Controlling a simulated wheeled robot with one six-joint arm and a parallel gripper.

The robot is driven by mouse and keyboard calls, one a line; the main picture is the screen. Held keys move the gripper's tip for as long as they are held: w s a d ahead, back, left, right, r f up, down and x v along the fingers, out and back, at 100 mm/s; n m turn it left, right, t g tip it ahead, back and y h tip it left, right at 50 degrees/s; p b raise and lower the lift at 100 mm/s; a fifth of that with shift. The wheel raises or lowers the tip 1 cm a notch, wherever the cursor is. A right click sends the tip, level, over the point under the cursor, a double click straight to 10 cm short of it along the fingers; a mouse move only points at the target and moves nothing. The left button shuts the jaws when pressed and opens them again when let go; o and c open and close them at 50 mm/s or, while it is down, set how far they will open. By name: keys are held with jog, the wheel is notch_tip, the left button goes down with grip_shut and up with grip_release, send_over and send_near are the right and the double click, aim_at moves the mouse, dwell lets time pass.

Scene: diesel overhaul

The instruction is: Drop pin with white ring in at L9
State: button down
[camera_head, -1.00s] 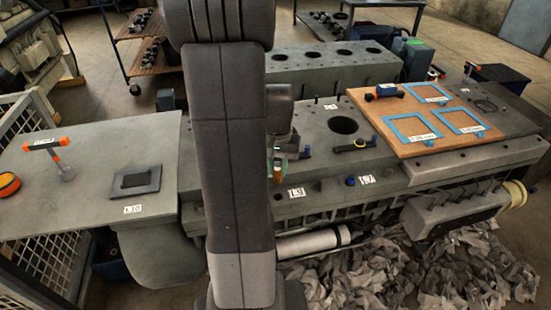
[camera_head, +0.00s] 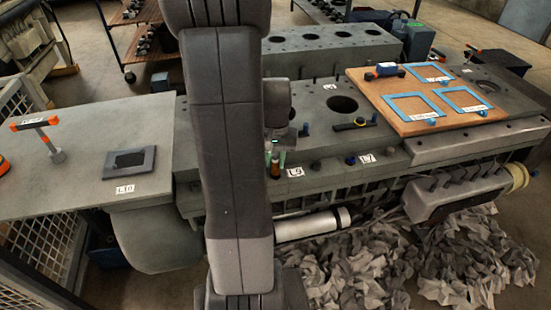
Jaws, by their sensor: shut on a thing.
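My gripper (camera_head: 275,160) is low over the front edge of the engine deck, just left of and behind the L9 label (camera_head: 295,173). Its green fingertips are shut on a small upright pin (camera_head: 275,168), of which only a bit shows. The ring's colour is too small to make out. My arm covers the area left of the gripper. The hole at L9 is hidden, and I cannot tell whether the pin's lower end is in it.
A dark pin (camera_head: 315,167) and a blue pin (camera_head: 350,160) stand along the edge, by the L7 label (camera_head: 366,158). A wooden board (camera_head: 400,112) with blue frames is at right. A grey table (camera_head: 80,160) is at left.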

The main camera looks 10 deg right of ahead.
aim_at(275, 174)
jog(key=shift+f, duration=0.2)
dwell(0.4)
jog(key=shift+f+b, duration=1.45)
jog(key=shift+f, duration=0.15)
jog(key=shift+f, duration=0.1)
jog(key=shift+f+b, duration=0.3)
jog(key=shift+b, duration=0.05)
jog(key=c, duration=0.8)
grip_release()
jog(key=shift+r, duration=0.1)
jog(key=shift+r, duration=0.1)
jog(key=shift+r+p, duration=2.85)
jog(key=shift+r, duration=0.6)
jog(key=shift+f, duration=0.15)
